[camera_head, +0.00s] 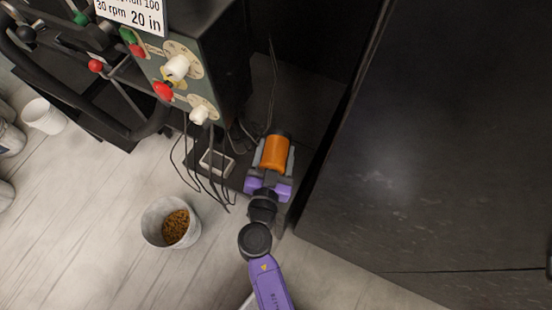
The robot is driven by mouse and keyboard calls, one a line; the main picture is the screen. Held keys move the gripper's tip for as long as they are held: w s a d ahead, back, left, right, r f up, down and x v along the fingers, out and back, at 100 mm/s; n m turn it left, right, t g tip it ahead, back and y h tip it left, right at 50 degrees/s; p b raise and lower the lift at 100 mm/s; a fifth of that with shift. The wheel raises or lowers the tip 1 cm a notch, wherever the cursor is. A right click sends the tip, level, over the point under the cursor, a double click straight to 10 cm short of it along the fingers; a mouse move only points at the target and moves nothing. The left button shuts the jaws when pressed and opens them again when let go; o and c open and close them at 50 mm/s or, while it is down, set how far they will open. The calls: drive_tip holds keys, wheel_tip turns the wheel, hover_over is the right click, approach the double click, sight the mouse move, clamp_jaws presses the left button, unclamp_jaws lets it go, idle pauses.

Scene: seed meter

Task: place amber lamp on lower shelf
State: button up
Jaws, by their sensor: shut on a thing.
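The amber lamp (274,154) is an orange cylinder with a dark end. It is held in my gripper (270,172), whose grey fingers close on both sides of it. The lamp is over or on a dark low shelf (231,181) under the control box. I cannot tell whether the lamp touches the shelf surface. The lamp's near end is partly hidden by the gripper. My purple and black arm reaches up from the bottom of the view.
A control box (188,62) with knobs and hanging cables (190,160) stands left of the lamp. A tall dark panel (430,150) stands close on the right. A bucket of brown grains (170,223) sits on the pale floor.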

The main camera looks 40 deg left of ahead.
drive_tip(key=shift+f+b, duration=0.8)
drive_tip(key=shift+f, duration=2.25)
drive_tip(key=shift+f, duration=0.15)
drive_tip(key=o, duration=1.7)
drive_tip(key=shift+s+d, duration=0.2)
drive_tip(key=shift+s, duration=0.1)
drive_tip(key=v, duration=0.5)
drive_tip(key=b+v, duration=0.1)
drive_tip(key=v, duration=0.5)
drive_tip(key=shift+s+r+b, duration=0.2)
drive_tip(key=shift+r+b, duration=0.05)
drive_tip(key=shift+b, duration=0.05)
